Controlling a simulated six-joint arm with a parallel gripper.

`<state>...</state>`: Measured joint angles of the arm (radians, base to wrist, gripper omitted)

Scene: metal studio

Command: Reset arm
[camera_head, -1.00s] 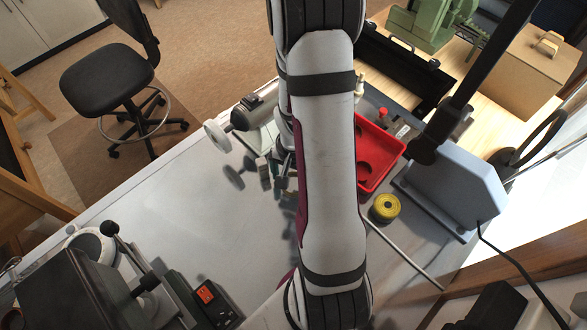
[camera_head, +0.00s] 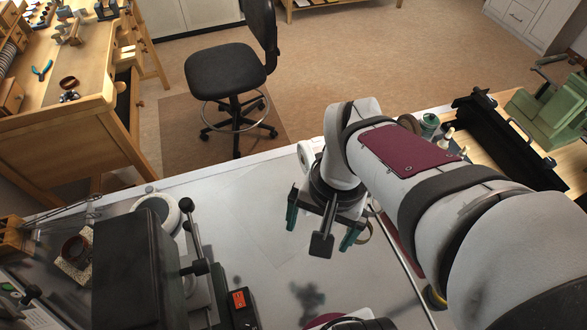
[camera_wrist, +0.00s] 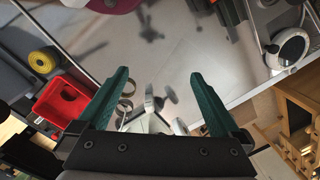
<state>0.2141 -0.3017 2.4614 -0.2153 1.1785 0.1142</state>
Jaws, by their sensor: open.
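My gripper (camera_head: 318,236) hangs above the grey metal worktop (camera_head: 250,215), right of centre in the head view, with my arm reaching in from the lower right. Its two teal fingers stand wide apart with nothing held between them. In the wrist view my gripper (camera_wrist: 159,76) is also open, and bare worktop shows beyond the fingertips. Small metal rings (camera_wrist: 125,104) and a shiny metal tool show between and behind the fingers.
A red tray (camera_wrist: 60,102) and a yellow roll (camera_wrist: 43,60) lie left in the wrist view. A dark machine (camera_head: 140,265) stands on the worktop's left side. A black open case (camera_head: 510,140) is at the right. A black chair (camera_head: 230,70) stands beyond the worktop.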

